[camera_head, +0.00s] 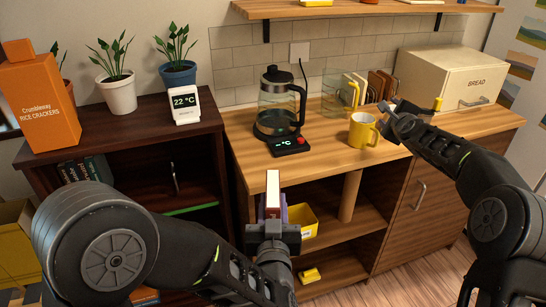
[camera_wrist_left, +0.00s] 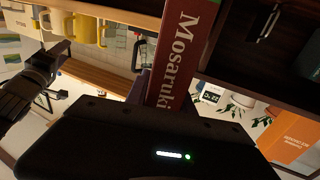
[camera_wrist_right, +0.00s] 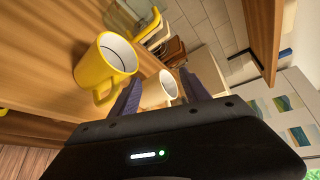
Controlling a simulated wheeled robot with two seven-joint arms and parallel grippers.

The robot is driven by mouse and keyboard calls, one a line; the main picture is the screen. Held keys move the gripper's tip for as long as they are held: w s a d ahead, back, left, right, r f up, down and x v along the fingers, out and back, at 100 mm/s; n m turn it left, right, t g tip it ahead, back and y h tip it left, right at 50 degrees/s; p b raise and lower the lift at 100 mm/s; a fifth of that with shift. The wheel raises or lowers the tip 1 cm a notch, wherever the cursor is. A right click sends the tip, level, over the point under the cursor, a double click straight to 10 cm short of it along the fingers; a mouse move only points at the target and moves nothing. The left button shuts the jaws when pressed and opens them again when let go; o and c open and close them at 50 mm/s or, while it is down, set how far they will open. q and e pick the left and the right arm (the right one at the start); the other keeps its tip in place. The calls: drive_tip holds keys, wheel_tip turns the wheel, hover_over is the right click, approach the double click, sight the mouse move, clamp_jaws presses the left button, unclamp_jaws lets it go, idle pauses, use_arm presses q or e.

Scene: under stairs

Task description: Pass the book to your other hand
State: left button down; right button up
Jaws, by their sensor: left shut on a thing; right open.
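The book (camera_wrist_left: 180,50) has a dark red spine lettered "Mosaruki". My left gripper (camera_head: 272,222) is shut on it and holds it up in front of the counter. In the head view the book shows end-on as a narrow upright shape with a white and red edge (camera_head: 272,192). My right gripper (camera_head: 388,112) is open, at the right over the counter, well apart from the book. In the right wrist view its two fingers (camera_wrist_right: 165,95) are spread, with a white mug (camera_wrist_right: 158,90) seen beyond and between them.
A bread box (camera_head: 450,78) stands at the right. A cracker box (camera_head: 40,100) and thermometer (camera_head: 185,105) stand on the dark cabinet.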

drive_tip(key=s+a+r+n+y, duration=0.1)
drive_tip(key=a+r+n+y, duration=0.35)
drive_tip(key=a, duration=0.65)
drive_tip(key=s+a+r+n+g+y, duration=0.1)
drive_tip(key=s+a+n+g, duration=0.2)
drive_tip(key=s+a+n, duration=0.45)
drive_tip(key=s+a+r+n+g+y, duration=0.1)
drive_tip(key=s+a+n+g, duration=0.25)
drive_tip(key=a, duration=0.75)
drive_tip(key=n+g+h, duration=0.4)
drive_tip(key=n+h, duration=0.1)
drive_tip(key=n, duration=0.3)
approach(273, 189)
drive_tip(key=v, duration=0.3)
drive_tip(key=shift+s, duration=0.1)
drive_tip(key=shift+f, duration=0.1)
drive_tip(key=x, duration=1.1)
drive_tip(key=shift+w+f, duration=0.25)
drive_tip(key=shift+f, duration=0.1)
drive_tip(key=shift+c, duration=0.5)
